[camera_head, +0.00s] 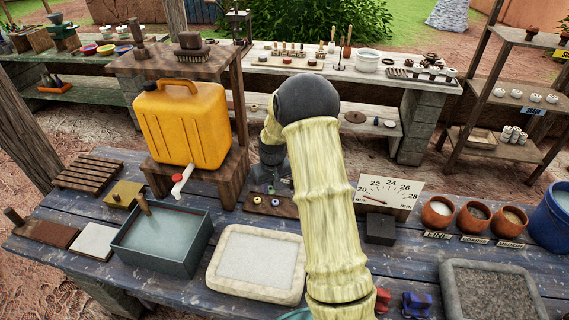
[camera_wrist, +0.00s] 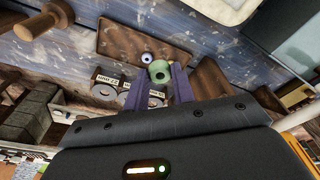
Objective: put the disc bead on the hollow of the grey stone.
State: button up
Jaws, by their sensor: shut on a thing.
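My gripper (camera_wrist: 157,86) shows in the wrist view with its two purple fingers around a green round bead (camera_wrist: 160,70) with a dark hole. The fingers are shut on this bead, which I take for the disc bead. It is close over the brown bead board (camera_wrist: 120,45); whether it touches the board I cannot tell. In the head view my arm hides part of the gripper (camera_head: 268,182), behind the bead board (camera_head: 262,212). A grey stone slab (camera_head: 447,290) with a rough, sunken speckled middle lies at the front right.
A blue-and-white bead (camera_wrist: 147,58) lies on the board beside the held one. The yellow jug (camera_head: 185,125) stands left on a wooden stand. A pale-rimmed tray (camera_head: 232,286), dial gauge (camera_head: 390,193), dark block (camera_head: 380,229) and clay pots (camera_head: 437,212) crowd the table.

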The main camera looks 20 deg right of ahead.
jog(key=s+a+r+p, duration=0.1)
jog(key=s+a+p, duration=0.5)
jog(key=a+p, duration=0.1)
jog(key=shift+a+r+m+p, duration=0.3)
jog(key=shift+m+p, duration=0.1)
jog(key=shift+p, duration=0.15)
jog(key=shift+s, duration=0.1)
jog(key=shift+a, duration=0.1)
